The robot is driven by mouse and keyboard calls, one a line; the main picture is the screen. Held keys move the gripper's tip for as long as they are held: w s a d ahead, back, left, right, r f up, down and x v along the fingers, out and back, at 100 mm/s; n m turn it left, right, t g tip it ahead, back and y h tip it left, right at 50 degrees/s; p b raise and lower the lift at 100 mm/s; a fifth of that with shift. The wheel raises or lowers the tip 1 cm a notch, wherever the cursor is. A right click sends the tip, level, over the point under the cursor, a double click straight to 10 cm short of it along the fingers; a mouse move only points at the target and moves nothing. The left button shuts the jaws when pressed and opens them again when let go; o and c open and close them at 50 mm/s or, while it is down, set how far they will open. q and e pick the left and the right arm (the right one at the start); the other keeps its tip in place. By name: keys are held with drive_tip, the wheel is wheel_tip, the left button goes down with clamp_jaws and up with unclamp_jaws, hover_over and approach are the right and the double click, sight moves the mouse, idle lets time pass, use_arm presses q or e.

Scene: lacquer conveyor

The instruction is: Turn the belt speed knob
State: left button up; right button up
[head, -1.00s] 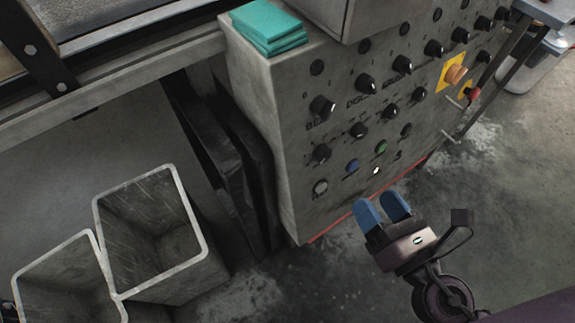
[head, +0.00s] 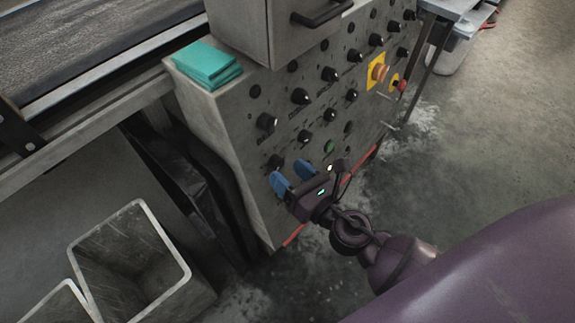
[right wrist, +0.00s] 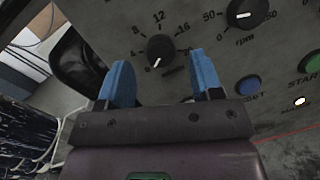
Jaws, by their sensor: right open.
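The grey control panel (head: 252,115) carries rows of black knobs; I cannot clearly read which label says belt speed. A lower-left black knob (head: 276,162) is just above my right gripper (head: 293,175). In the right wrist view, this knob (right wrist: 160,50) has a white pointer and a dial numbered 4 to 16. It appears between and beyond the blue fingertips of my right gripper (right wrist: 165,80), which is open and empty. A second knob (right wrist: 240,12), marked rpm, is up and to the right. My left gripper is not in view.
A blue reset button (right wrist: 247,85) is by the right finger, with a green start button (head: 328,147) beyond. Teal cloths (head: 207,64) lie on top. Grey bins (head: 135,265) stand at lower left.

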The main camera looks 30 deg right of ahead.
sight(276, 163)
drive_tip(key=shift+x, duration=1.2)
drive_tip(key=c, duration=0.9)
